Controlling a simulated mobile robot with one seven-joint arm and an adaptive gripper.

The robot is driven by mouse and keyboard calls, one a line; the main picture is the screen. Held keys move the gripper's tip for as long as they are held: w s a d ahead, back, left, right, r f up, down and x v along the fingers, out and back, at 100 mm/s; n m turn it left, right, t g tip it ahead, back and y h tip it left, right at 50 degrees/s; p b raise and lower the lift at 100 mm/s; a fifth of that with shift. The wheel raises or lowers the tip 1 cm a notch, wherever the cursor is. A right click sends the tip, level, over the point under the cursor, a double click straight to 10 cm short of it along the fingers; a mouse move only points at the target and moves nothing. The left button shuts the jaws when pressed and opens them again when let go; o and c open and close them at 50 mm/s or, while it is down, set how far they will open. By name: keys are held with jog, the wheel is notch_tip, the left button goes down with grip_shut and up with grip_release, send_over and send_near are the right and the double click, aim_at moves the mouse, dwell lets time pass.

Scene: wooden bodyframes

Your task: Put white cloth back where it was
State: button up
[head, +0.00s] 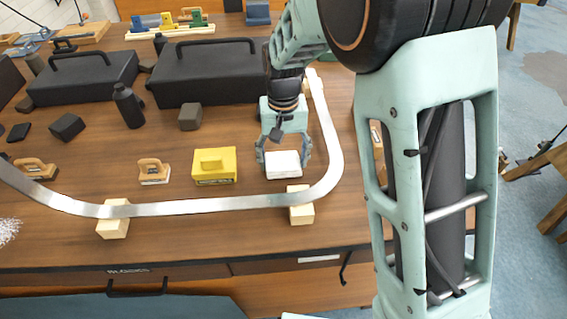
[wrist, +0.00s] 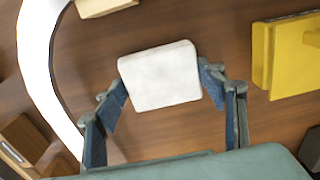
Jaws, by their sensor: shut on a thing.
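The white cloth (head: 283,165) is a folded, squarish pad at the right part of the wooden bench. It lies inside the curve of the metal strip and to the right of the yellow block. My gripper (head: 284,158) is over it, with one finger on each side. In the wrist view the white cloth (wrist: 160,75) sits between the two blue fingertips (wrist: 163,88), and my gripper is shut on it. I cannot tell whether the cloth touches the bench or is slightly above it.
A bent metal strip (head: 335,165) curves around the cloth on pale wooden blocks (head: 301,205). A yellow block (head: 214,166) and a wooden sanding block (head: 154,171) stand to the left. Black toolboxes (head: 205,75) stand behind. Bare bench lies between the yellow block and the cloth.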

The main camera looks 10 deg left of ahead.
aim_at(284, 159)
jog(key=shift+f, duration=0.15)
jog(key=o, duration=1.1)
notch_tip(284, 159, up, 12)
jog(key=shift+p, duration=0.3)
